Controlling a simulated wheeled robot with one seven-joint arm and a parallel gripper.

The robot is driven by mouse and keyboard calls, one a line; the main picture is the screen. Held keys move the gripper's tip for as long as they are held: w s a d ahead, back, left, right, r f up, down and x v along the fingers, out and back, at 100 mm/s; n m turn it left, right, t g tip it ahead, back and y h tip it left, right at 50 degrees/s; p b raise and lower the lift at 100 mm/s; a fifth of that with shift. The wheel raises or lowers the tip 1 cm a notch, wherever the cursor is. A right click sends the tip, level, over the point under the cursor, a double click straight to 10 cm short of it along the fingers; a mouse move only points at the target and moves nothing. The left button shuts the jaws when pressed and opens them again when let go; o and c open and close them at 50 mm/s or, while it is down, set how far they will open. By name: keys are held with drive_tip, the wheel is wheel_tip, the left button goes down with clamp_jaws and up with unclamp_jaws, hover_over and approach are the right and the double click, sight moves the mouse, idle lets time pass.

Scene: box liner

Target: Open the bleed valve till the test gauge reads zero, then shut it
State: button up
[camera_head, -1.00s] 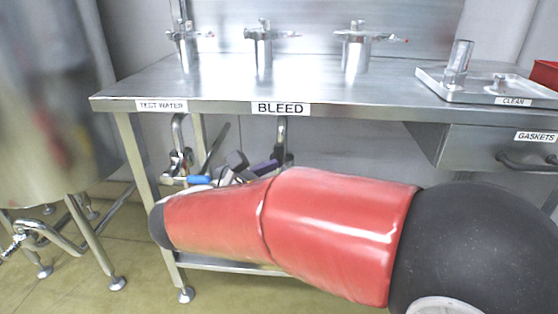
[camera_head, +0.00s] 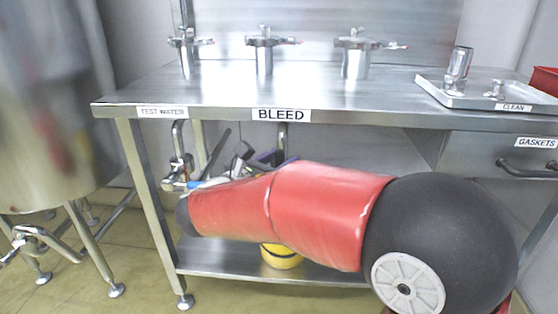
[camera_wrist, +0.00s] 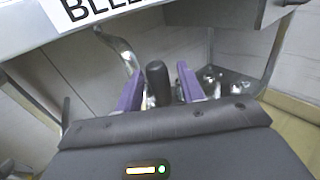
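The BLEED label (camera_head: 281,115) is on the bench's front edge, with the bleed pipe (camera_head: 283,138) below it. My red and black arm hides most of the bleed valve in the head view. In the wrist view my gripper (camera_wrist: 158,88) has two purple fingers apart. A dark upright handle (camera_wrist: 157,76) stands between them, with a gap visible on each side. The bent bleed pipe (camera_wrist: 124,50) is to the left of the fingers. I cannot make out a test gauge or its reading in either view.
The TEST WATER label (camera_head: 162,112) is at left, above another pipe and valve (camera_head: 179,172). A yellow container (camera_head: 281,257) stands on the lower shelf (camera_head: 225,257). Bench legs (camera_head: 150,210) and a steel vessel (camera_head: 50,130) flank the left side. A gasket drawer (camera_head: 500,155) is at right.

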clamp_jaws()
drive_tip(key=shift+d, duration=0.1)
idle(0.3)
drive_tip(key=d+f+m+g+y+b, duration=0.3)
drive_tip(key=d+f+m+y+b, duration=0.3)
drive_tip(key=m+y, duration=0.4)
drive_tip(key=shift+d+f+m+g+b, duration=0.3)
drive_tip(key=shift+d+f+m+g, duration=0.1)
drive_tip(key=shift+d+f+m, duration=0.45)
drive_tip(key=shift+a+f, duration=0.1)
idle(0.6)
unclamp_jaws()
